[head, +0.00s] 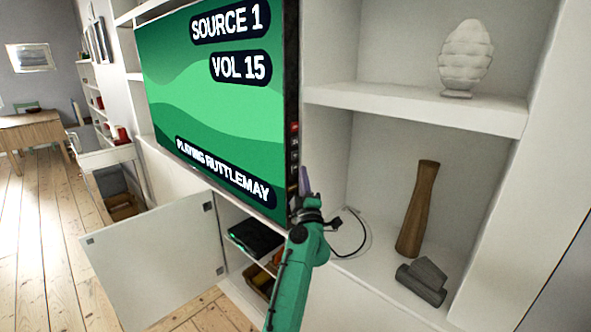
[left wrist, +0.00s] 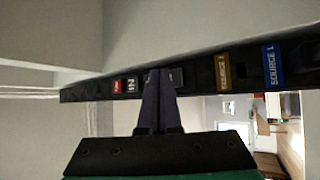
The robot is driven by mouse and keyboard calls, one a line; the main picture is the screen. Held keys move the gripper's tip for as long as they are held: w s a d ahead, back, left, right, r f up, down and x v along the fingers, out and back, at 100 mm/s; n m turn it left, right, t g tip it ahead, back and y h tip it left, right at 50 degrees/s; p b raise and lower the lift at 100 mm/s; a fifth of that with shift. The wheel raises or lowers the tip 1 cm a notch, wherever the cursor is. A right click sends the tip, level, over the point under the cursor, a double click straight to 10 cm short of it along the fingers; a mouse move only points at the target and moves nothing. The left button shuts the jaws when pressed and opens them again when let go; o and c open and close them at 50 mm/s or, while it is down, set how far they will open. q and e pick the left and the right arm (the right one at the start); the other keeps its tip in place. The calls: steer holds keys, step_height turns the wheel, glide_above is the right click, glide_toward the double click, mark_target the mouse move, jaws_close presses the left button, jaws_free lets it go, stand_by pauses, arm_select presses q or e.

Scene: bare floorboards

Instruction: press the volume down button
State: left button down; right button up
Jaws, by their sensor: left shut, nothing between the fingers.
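The television (head: 215,100) shows a green screen reading "SOURCE 1", "VOL 15" and "PLAYING RUTTLEMAY". Its black side edge (left wrist: 205,82) carries a row of buttons: a red one (left wrist: 117,86), one marked "IN" (left wrist: 131,84), a grey one (left wrist: 176,77), an orange one (left wrist: 223,72) and a blue "SOURCE 1" one (left wrist: 270,66). No volume down label is readable. My left gripper (head: 305,178) is shut and empty at the lower part of this edge. In the left wrist view its fingertips (left wrist: 158,72) overlap the edge beside the grey button and hide part of the row; contact cannot be told.
White shelving surrounds the television. A wooden vase (head: 417,210), a grey object (head: 422,280) and a pale sculpture (head: 466,55) stand right of my arm. A cable (head: 360,235) lies on the shelf. An open cabinet door (head: 150,260) juts out below the screen.

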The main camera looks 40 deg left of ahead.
arm_select(q)
steer(key=shift+d, duration=2.5)
